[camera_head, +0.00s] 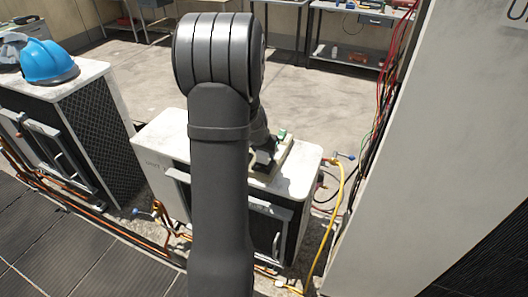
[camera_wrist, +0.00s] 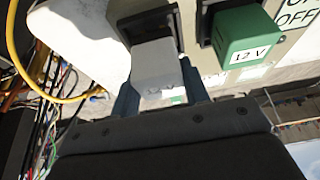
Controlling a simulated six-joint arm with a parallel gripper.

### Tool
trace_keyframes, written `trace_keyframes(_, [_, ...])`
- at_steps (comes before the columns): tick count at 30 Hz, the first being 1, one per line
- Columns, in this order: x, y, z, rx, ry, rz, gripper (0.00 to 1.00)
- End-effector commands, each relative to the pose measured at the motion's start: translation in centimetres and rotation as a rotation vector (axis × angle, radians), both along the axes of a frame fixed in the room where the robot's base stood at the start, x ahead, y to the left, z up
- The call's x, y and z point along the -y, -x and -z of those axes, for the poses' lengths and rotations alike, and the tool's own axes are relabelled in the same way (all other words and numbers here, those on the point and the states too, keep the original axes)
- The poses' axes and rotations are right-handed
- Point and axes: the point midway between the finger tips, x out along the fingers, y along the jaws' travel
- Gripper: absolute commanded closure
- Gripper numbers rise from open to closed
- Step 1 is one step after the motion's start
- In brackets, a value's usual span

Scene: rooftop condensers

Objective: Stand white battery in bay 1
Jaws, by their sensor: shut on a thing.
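In the wrist view my gripper (camera_wrist: 160,80) is shut on the white battery (camera_wrist: 154,62), with one dark finger along each side. The battery's far end meets a dark square bay (camera_wrist: 146,22) in a beige holder (camera_wrist: 212,82); I cannot tell how deep it sits. A green battery (camera_wrist: 248,48) labelled 12 V stands in the neighbouring dark bay on the right. In the head view my arm hides the white battery and much of the holder (camera_head: 292,152). The green battery (camera_head: 282,133) shows beyond my gripper (camera_head: 264,160). Bay numbers are not readable.
The holder sits on a white-topped condenser unit (camera_head: 160,135). An OFF sign (camera_wrist: 297,18) is beside the green battery. A yellow hose (camera_head: 335,205) and cables run down the unit's right side. A blue hard hat (camera_head: 50,62) lies on another unit at left.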

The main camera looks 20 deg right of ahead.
Motion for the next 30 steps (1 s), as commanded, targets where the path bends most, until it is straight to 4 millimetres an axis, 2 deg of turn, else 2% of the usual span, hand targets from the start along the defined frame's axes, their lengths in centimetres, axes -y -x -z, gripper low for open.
trace_keyframes(30, [0.02,-0.02,0.95,0.001,0.001,0.0,0.88])
